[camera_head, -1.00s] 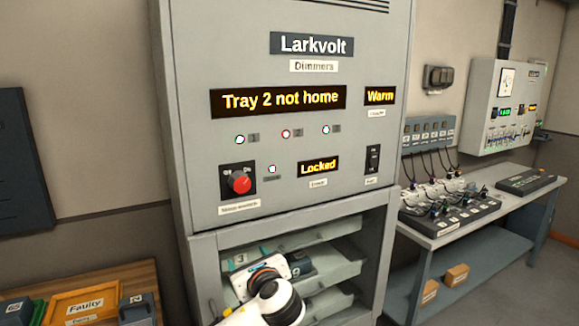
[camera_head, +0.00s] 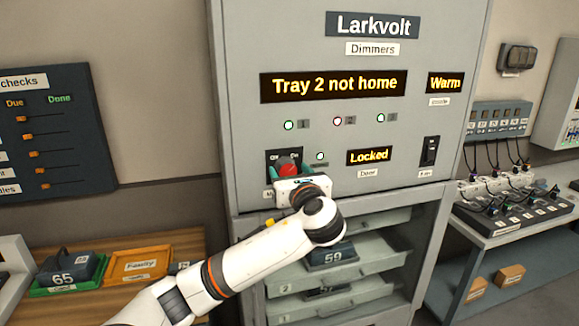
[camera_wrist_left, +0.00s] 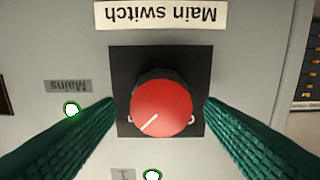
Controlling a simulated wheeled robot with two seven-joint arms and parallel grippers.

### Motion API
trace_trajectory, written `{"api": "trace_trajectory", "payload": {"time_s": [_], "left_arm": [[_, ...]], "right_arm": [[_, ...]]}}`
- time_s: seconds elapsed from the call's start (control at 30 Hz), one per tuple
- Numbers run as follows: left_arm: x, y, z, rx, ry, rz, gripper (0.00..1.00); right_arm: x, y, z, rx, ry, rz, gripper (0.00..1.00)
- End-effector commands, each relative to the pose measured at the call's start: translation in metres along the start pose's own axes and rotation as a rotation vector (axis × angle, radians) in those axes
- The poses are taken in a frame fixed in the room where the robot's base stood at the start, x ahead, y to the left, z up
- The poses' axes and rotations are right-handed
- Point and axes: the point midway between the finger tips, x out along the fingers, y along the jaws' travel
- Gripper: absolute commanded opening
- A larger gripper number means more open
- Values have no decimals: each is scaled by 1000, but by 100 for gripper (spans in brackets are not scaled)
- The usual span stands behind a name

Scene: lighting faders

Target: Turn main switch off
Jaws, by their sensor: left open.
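The main switch is a red round knob (camera_head: 288,168) on a black square plate, low on the left of the grey dimmer cabinet's front. In the left wrist view, which is upside down, the knob (camera_wrist_left: 162,108) fills the middle under its "Main switch" label (camera_wrist_left: 161,15). Its white pointer line aims at the side that reads "On" in the head view. My left gripper (camera_head: 288,178) is open at the switch, with its green fingers on either side of the knob. Gaps show between fingers and knob. The Mains lamp (camera_wrist_left: 72,109) glows green. My right gripper is out of view.
The cabinet displays read "Tray 2 not home" (camera_head: 333,85), "Warm" and "Locked" (camera_head: 369,156). A black fan switch (camera_head: 430,151) is to the right. Open tray shelves (camera_head: 385,246) lie below. A wooden bench with an orange "Faulty" tray (camera_head: 138,264) stands at left.

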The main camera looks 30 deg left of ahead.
Motion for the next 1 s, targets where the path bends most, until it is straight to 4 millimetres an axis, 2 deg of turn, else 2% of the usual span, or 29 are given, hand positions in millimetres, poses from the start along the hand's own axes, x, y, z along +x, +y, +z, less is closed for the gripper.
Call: {"api": "trace_trajectory", "payload": {"time_s": [0.13, 0.43, 0.47, 0.7, 1.0], "left_arm": [[11, 0, 0, 0, -1, 0, 63], [13, 0, 0, -1, -1, 1, 63], [13, 0, 0, -1, -1, 1, 60], [13, 0, 0, -1, -1, 1, 21], [13, 0, 0, -35, -1, 1, 19]], "right_arm": [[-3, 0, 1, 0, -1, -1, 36], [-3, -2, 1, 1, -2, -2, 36], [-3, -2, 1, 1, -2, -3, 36], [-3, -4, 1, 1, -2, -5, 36], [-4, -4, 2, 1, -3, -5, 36]]}}
